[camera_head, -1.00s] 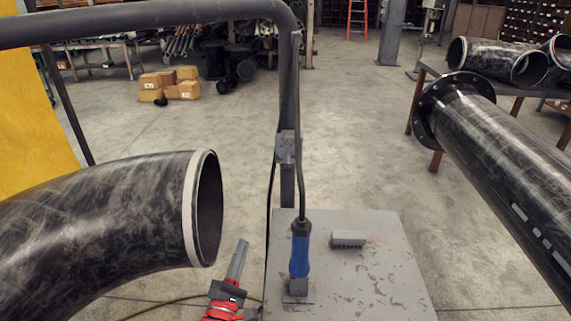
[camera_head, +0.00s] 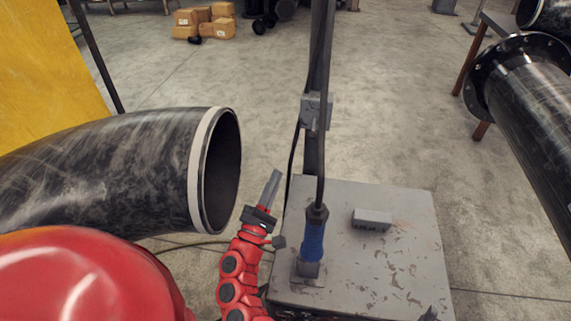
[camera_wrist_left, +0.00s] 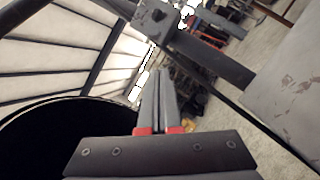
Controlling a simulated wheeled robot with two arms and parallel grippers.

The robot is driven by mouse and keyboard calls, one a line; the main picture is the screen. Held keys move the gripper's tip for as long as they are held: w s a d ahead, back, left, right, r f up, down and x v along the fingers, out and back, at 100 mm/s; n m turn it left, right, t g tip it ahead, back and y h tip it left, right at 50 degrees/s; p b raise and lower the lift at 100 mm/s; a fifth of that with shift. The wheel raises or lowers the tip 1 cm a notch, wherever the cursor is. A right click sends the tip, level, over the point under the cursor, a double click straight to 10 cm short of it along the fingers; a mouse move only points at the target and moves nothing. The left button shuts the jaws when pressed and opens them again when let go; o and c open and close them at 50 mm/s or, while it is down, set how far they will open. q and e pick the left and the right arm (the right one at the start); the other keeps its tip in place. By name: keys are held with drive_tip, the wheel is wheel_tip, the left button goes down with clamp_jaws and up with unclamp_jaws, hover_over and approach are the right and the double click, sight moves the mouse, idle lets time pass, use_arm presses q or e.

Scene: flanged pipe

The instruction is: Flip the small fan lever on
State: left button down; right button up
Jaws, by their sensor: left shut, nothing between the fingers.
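My left gripper (camera_head: 276,173) is shut and empty, pointing up between the open pipe end and the post. In the left wrist view its two grey fingers (camera_wrist_left: 160,75) lie together. A small grey box (camera_head: 317,110) is fixed on the dark upright post, above and to the right of the fingertips and apart from them. It also shows in the left wrist view (camera_wrist_left: 152,20), with a dark knob on it. I cannot make out a fan or clearly tell its lever. A dark tip at the bottom edge may belong to my right gripper (camera_head: 430,314); its jaws are hidden.
The black curved pipe (camera_head: 110,165) lies left of the gripper. A grey worktable (camera_head: 390,260) stands right, with a blue-handled tool (camera_head: 313,240) and a small grey block (camera_head: 372,219). A flanged pipe (camera_head: 530,105) is at far right.

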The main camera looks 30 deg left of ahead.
sight(314, 128)
use_arm(q)
drive_tip(key=w+d+r+p, duration=0.3)
drive_tip(key=w+r+p, duration=0.3)
drive_tip(key=w, duration=0.2)
drive_tip(key=shift+w, duration=0.15)
drive_tip(key=shift+f, duration=0.1)
drive_tip(key=shift+w, duration=0.1)
